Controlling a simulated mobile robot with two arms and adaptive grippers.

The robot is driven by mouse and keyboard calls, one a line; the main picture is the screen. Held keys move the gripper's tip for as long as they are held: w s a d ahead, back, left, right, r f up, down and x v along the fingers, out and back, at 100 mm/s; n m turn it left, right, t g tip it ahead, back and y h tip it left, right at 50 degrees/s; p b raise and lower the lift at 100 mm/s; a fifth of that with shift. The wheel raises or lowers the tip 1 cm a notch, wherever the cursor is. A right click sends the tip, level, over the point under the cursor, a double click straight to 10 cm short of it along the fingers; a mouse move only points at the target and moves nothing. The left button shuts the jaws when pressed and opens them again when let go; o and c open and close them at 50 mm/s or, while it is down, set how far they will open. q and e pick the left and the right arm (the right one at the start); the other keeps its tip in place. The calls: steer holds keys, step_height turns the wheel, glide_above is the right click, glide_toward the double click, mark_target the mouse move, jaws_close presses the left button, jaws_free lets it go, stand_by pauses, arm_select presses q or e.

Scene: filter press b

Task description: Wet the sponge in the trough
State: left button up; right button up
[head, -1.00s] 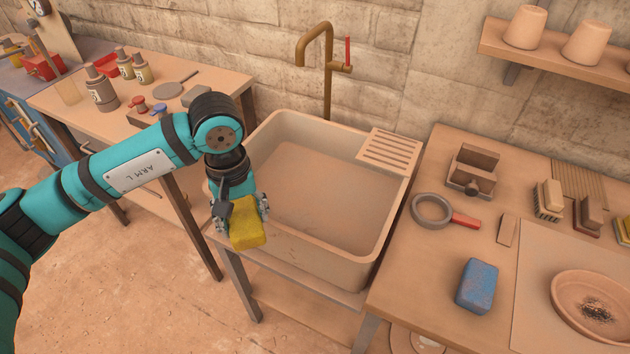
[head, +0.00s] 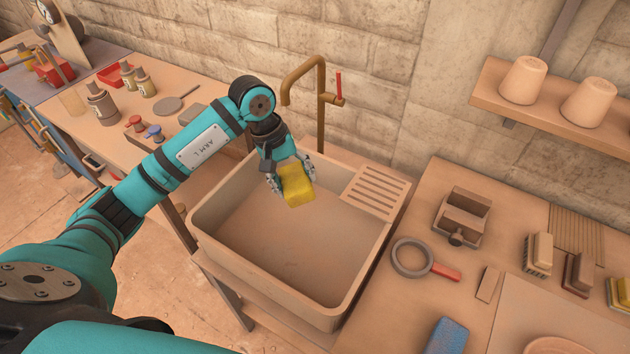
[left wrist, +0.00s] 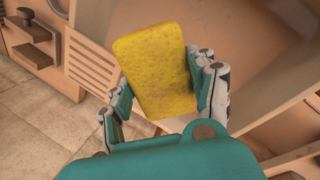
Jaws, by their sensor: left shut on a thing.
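A yellow sponge (head: 297,187) is gripped by my left gripper (head: 291,178) and held above the trough (head: 285,248), towards its back. In the left wrist view the sponge (left wrist: 153,68) sits between the two fingers of the left gripper (left wrist: 166,88). The trough is a wide clay-coloured basin with a ribbed drain board (head: 376,191) at its back right. Its inside looks plain and brown; I cannot tell how much water is in it. My right gripper is out of view.
A brass tap (head: 320,105) with a red lever rises behind the trough. The right table holds a ring-shaped tool (head: 410,257) with a red handle, a blue block (head: 447,337) and several brushes. Bottles (head: 101,104) stand on the left table. A shelf (head: 545,115) with pots hangs at the right.

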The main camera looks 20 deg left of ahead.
mark_target(293, 189)
arm_select(q)
steer(key=shift+a, duration=0.15)
steer(key=shift+f, duration=0.2)
steer(key=shift+f+b, duration=0.35)
steer(key=shift+f, duration=0.2)
step_height(293, 189, down, 2)
steer(key=shift+f+b, duration=0.25)
steer(key=shift+b, duration=0.25)
step_height(293, 189, down, 8)
steer(key=b, duration=0.8)
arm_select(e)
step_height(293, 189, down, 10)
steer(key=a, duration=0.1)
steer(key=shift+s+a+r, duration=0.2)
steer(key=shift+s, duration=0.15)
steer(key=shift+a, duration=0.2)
arm_select(q)
steer(key=shift+r, duration=0.15)
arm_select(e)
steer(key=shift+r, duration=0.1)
